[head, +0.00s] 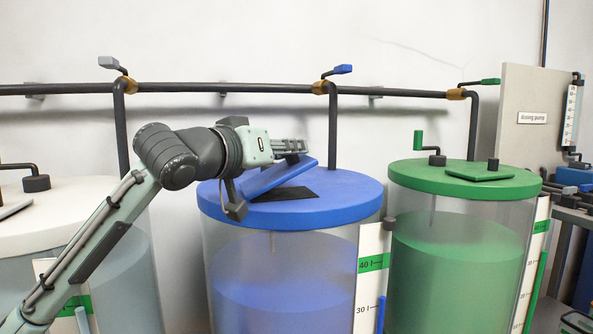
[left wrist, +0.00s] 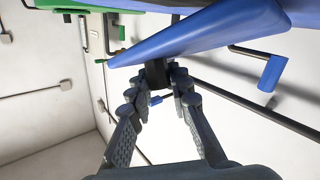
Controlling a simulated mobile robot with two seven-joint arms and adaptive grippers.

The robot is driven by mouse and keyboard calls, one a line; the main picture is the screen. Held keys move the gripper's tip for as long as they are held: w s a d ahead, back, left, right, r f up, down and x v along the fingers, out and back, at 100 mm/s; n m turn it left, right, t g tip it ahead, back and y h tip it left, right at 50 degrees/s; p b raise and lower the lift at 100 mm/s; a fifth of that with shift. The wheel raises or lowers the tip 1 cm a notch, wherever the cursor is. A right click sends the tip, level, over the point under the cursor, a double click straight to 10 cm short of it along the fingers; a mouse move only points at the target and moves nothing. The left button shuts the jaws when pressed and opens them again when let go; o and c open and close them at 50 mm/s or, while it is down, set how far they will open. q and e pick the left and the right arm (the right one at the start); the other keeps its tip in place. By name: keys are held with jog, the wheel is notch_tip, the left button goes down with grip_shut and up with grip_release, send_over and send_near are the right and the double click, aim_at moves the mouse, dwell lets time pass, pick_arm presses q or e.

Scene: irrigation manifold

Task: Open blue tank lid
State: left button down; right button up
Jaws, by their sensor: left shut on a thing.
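The blue tank (head: 280,275) stands in the middle of the head view, with a blue top (head: 345,193) and blue liquid inside. Its lid (head: 272,179), a flat blue flap, is tilted up above a dark opening (head: 287,194) in the top. My left gripper (head: 297,146) is at the raised edge of the lid. In the left wrist view the fingers of my left gripper (left wrist: 157,82) are shut on a dark knob (left wrist: 157,72) on the blue lid (left wrist: 205,35). My right gripper is not in view.
A white-topped tank (head: 60,208) stands left and a green tank (head: 460,180) right, its lid (head: 480,175) down flat. A dark pipe (head: 225,88) with valves runs along the wall behind; a blue-handled valve (head: 342,69) is above the blue tank. A dosing pump panel (head: 530,117) is far right.

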pick_arm(q)
jog(key=a+r+n+t+b, duration=0.1)
jog(key=a+n+t, duration=0.1)
jog(key=s+a+r+n+t+b, duration=0.1)
jog(key=a+n+t, duration=0.1)
jog(key=s+a+r+n+t+h+b, duration=0.1)
jog(key=a+n+t, duration=0.1)
jog(key=n, duration=0.1)
jog(key=shift+a+r+b, duration=0.1)
jog(key=shift+a+b, duration=0.2)
jog(key=shift+b, duration=0.05)
jog(key=shift+s+a+n+t, duration=0.25)
jog(key=shift+a+n+t, duration=0.35)
jog(key=shift+n, duration=0.2)
jog(key=shift+s+a+n+t+y+b, duration=0.15)
jog(key=shift+a+n+t+y+b, duration=0.1)
jog(key=shift+a+n+t+y, duration=0.45)
jog(key=shift+s+a+n+t+y+b, duration=0.25)
jog(key=shift+n+t+y, duration=0.2)
jog(key=shift+n, duration=0.45)
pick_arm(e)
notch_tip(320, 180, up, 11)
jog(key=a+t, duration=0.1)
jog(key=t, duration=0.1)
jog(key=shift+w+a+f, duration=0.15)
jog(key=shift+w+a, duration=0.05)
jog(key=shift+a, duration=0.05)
pick_arm(q)
jog(key=shift+w, duration=0.1)
